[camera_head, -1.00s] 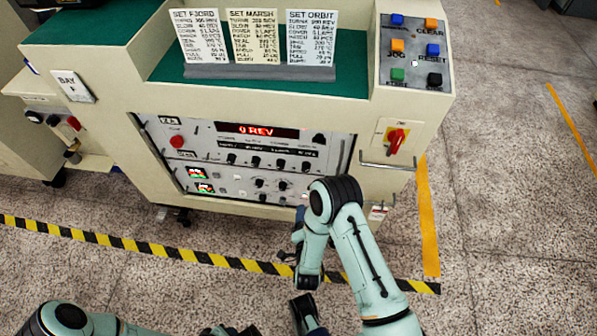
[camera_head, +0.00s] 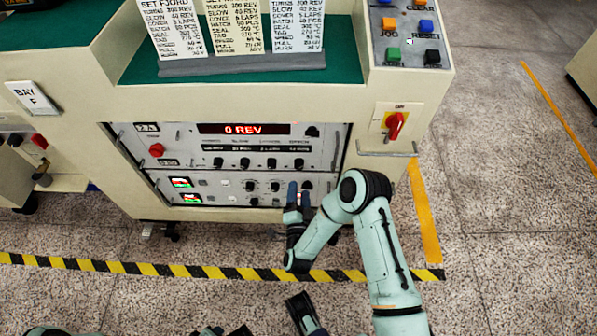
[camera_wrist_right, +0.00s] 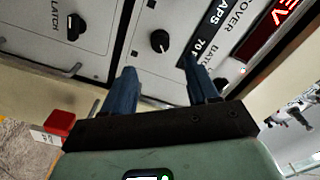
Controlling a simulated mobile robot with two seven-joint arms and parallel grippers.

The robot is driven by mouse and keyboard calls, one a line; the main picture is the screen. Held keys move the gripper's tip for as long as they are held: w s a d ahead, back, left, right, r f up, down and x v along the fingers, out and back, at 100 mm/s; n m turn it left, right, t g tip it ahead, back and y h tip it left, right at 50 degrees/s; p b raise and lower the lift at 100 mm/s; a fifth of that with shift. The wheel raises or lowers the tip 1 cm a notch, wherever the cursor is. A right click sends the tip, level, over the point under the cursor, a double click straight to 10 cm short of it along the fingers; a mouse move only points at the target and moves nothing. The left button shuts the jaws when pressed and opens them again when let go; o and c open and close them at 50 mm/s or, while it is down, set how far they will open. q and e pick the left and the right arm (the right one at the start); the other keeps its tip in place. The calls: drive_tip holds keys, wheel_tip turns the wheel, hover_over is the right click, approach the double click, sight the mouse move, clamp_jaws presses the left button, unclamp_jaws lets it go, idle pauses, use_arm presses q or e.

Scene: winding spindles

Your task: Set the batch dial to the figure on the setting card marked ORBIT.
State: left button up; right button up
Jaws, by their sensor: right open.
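The batch dial (camera_head: 298,163) is the rightmost black knob in the upper panel's row. In the right wrist view the black batch knob (camera_wrist_right: 159,40) stands beyond and between the fingertips, untouched, beside a window reading 70. My right gripper (camera_head: 298,187) is open and empty in front of the panel; its blue fingers (camera_wrist_right: 165,82) point at it. The ORBIT card (camera_head: 298,25) is the right one of three white cards; its heading is cut off at the top edge now and its figures are too small to read surely. My left gripper (camera_head: 224,331) barely shows at the bottom edge.
The red display (camera_head: 256,129) reads 0 REV. A lower panel (camera_head: 225,187) with more knobs lies below the dial row. A red switch (camera_head: 395,125) and a bar handle (camera_head: 385,154) are at the right.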

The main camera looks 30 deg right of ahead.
sight(299, 168)
drive_tip(key=b+x, duration=0.1)
drive_tip(key=x, duration=0.6)
drive_tip(key=shift+w+d, duration=0.1)
drive_tip(key=shift+w, duration=0.3)
drive_tip(key=shift+w+d+b, duration=0.25)
drive_tip(key=shift+w+b, duration=0.05)
drive_tip(key=shift+w, duration=0.15)
use_arm(q)
drive_tip(key=shift+w+a+f, duration=0.15)
drive_tip(key=shift+a+f, duration=0.15)
drive_tip(key=shift+f, duration=0.3)
drive_tip(key=shift+w+a+f, duration=0.1)
drive_tip(key=shift+a+f, duration=0.2)
drive_tip(key=shift+f, duration=0.3)
use_arm(e)
drive_tip(key=c, duration=1)
